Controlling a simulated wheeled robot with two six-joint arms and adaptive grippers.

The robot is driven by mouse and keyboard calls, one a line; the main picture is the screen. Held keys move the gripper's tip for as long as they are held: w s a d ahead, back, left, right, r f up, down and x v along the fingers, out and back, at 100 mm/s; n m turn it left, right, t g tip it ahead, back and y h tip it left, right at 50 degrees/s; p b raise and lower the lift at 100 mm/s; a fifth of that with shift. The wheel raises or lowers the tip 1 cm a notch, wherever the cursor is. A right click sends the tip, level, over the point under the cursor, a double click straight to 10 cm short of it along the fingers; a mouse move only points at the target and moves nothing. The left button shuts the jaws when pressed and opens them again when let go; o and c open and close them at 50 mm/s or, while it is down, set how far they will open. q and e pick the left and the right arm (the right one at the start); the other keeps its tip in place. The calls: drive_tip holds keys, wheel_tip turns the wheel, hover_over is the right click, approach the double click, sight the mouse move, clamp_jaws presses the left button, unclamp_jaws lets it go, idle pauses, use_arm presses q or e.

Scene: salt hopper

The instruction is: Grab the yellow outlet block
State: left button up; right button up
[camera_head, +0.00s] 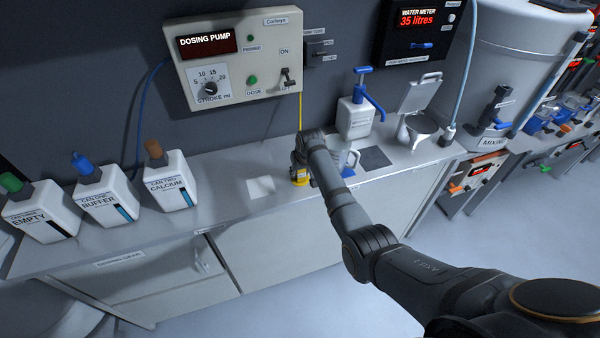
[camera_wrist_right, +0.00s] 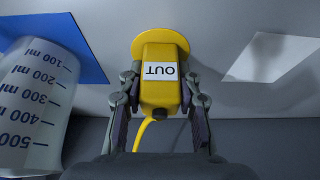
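The yellow outlet block (camera_wrist_right: 161,97) has a white label reading OUT, upside down in the right wrist view, and a round yellow base. In the head view the block (camera_head: 300,180) is on the grey bench, partly hidden by my right arm. My right gripper (camera_wrist_right: 161,92) has one dark finger on each side of the block. Both fingers look pressed against its sides. In the head view the right gripper (camera_head: 300,160) is at the block, its fingertips mostly hidden. My left gripper is in neither view.
A graduated jug (camera_wrist_right: 30,105) and blue mat (camera_wrist_right: 55,42) are beside the block. A white square (camera_head: 261,187) lies on the other side. The dosing pump (camera_head: 240,60) hangs behind. A yellow tube (camera_wrist_right: 143,134) runs from the block. White cans (camera_head: 107,200) stand left.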

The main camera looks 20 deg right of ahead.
clamp_jaws()
drive_tip(key=shift+r+b, duration=0.35)
drive_tip(key=shift+r, duration=0.1)
drive_tip(key=s+d+r+b, duration=0.4)
drive_tip(key=s+d+r, duration=0.5)
drive_tip(key=r, duration=0.3)
drive_tip(key=shift+s+d, duration=0.25)
drive_tip(key=shift+d, duration=0.4)
